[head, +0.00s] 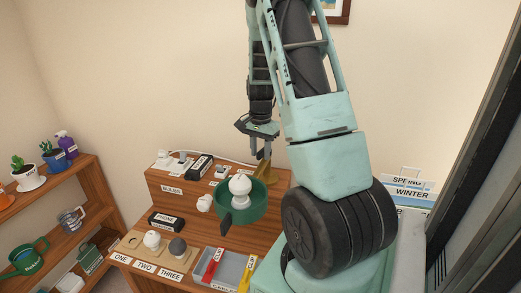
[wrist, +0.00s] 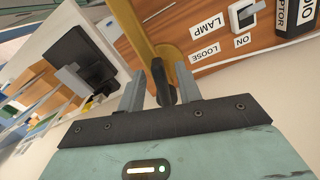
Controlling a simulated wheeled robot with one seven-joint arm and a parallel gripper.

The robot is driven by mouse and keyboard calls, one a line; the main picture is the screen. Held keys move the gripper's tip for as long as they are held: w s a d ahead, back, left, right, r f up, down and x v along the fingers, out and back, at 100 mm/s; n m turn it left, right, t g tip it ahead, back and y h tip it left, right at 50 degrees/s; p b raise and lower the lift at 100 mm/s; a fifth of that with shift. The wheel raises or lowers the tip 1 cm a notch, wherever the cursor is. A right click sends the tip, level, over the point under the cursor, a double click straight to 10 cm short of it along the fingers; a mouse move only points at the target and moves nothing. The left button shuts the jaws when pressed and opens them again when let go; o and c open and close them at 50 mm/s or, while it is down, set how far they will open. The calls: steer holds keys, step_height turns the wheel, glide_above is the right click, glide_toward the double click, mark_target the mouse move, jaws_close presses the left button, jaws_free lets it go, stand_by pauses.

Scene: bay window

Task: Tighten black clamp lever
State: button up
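The black clamp lever (wrist: 162,82) shows in the wrist view, against the brass-coloured lamp arm (wrist: 140,32). My gripper (wrist: 158,84) has its two grey fingers apart, one on each side of the lever. Gaps show between the lever and the fingers, so it does not look gripped. Labels beside it read LAMP and LOOSE. In the head view my gripper (head: 264,148) points down above the brass arm (head: 265,171) of the lamp. The lever is not clear there. The green lamp shade (head: 254,207) holds a white bulb (head: 240,187).
A white switch (wrist: 243,14) labelled ON sits near the lever. The wooden bench (head: 194,213) carries a bulb tray (head: 140,258), a grey bin (head: 232,270) with red and yellow tools, and black boxes (head: 166,221). A shelf (head: 70,185) with pots stands at left.

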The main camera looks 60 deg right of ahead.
jaws_close()
steer(key=shift+s+d+n+b, duration=0.1)
steer(key=shift+s+n+b, duration=0.2)
steer(key=shift+n, duration=0.5)
steer(key=shift+s+n+b, duration=0.2)
steer(key=shift+s+n, duration=0.15)
steer(key=shift+n, duration=0.45)
jaws_free()
steer(key=shift+r, duration=0.15)
step_height(320, 180, up, 17)
steer(key=b, duration=0.2)
steer(key=shift+r, duration=0.1)
